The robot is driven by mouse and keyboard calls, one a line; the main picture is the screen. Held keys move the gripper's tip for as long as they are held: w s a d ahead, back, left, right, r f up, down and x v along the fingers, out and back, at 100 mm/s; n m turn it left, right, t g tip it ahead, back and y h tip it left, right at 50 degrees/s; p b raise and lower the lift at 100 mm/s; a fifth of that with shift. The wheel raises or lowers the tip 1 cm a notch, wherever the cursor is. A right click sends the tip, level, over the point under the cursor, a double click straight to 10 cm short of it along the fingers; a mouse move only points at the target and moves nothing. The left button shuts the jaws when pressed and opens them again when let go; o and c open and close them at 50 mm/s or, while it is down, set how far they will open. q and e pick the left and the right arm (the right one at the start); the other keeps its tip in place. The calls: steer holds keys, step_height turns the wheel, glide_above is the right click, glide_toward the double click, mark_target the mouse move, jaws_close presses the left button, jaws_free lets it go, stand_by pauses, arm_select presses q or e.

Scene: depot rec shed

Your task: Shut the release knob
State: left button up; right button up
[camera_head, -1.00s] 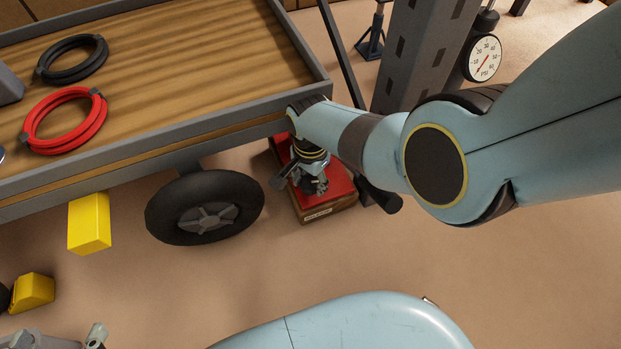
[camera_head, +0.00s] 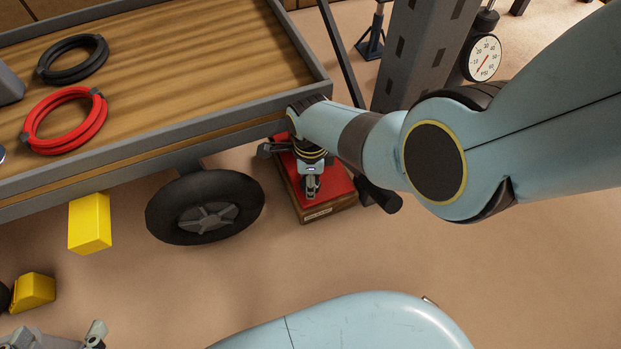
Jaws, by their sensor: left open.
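The release knob cannot be made out; my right gripper and forearm cover much of the spot under the cart's corner. A red-topped block with a wooden side (camera_head: 318,208) stands there on the floor. My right gripper (camera_head: 309,186) points down over the red top, and whether its fingers touch anything is hidden. Its jaw opening is unclear from this angle. A black-ended bar (camera_head: 384,199) sticks out to the right from behind my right wrist. My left gripper (camera_head: 58,338) shows at the bottom left edge, open and empty, far from the block, partly cut off by the frame.
A flat wooden cart (camera_head: 200,50) with a black tyre (camera_head: 160,212) stands above and left of the block. It carries a red hose coil (camera_head: 42,140) and a black one (camera_head: 42,72). Yellow blocks (camera_head: 90,224) (camera_head: 33,291) sit lower left. A grey post (camera_head: 415,50) and pressure gauge (camera_head: 484,58) stand upper right.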

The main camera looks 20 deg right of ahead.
steer(key=shift+m, duration=0.7)
steer(key=o, duration=1.2)
steer(key=shift+r, duration=3.75)
steer(key=shift+c, duration=0.2)
